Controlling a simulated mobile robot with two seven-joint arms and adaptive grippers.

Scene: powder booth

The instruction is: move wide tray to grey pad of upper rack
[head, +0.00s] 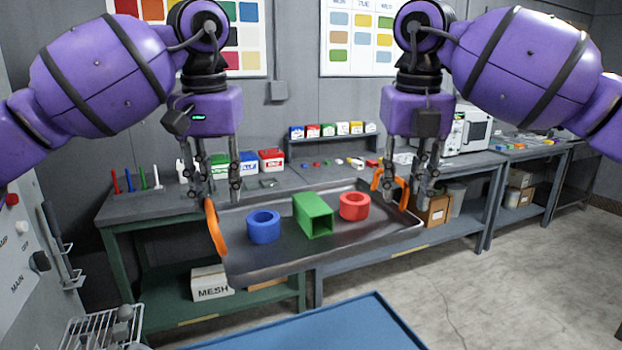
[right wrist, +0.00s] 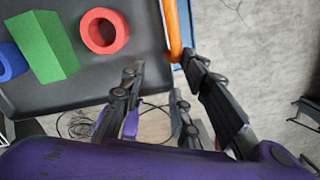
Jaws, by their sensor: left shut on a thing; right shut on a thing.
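The wide tray (head: 275,258) is dark grey with orange handles at its two ends. It is held up in front of the workbench and looks roughly level. A blue ring (head: 263,226), a green rectangular tube (head: 313,214) and a red ring (head: 354,206) sit in it. My left gripper (head: 212,197) is shut on the left handle (head: 215,228). My right gripper (head: 414,197) is shut on the right handle (head: 377,180). The right wrist view shows this handle (right wrist: 172,30) by my right fingers. I cannot make out a grey pad or the upper rack.
A blue surface (head: 310,330) lies low in front. The workbench (head: 130,205) behind carries bottles, boxes and a small shelf (head: 330,139). A wire rack (head: 98,332) is at lower left, beside a control panel (head: 22,255). Open floor (head: 470,290) lies at right.

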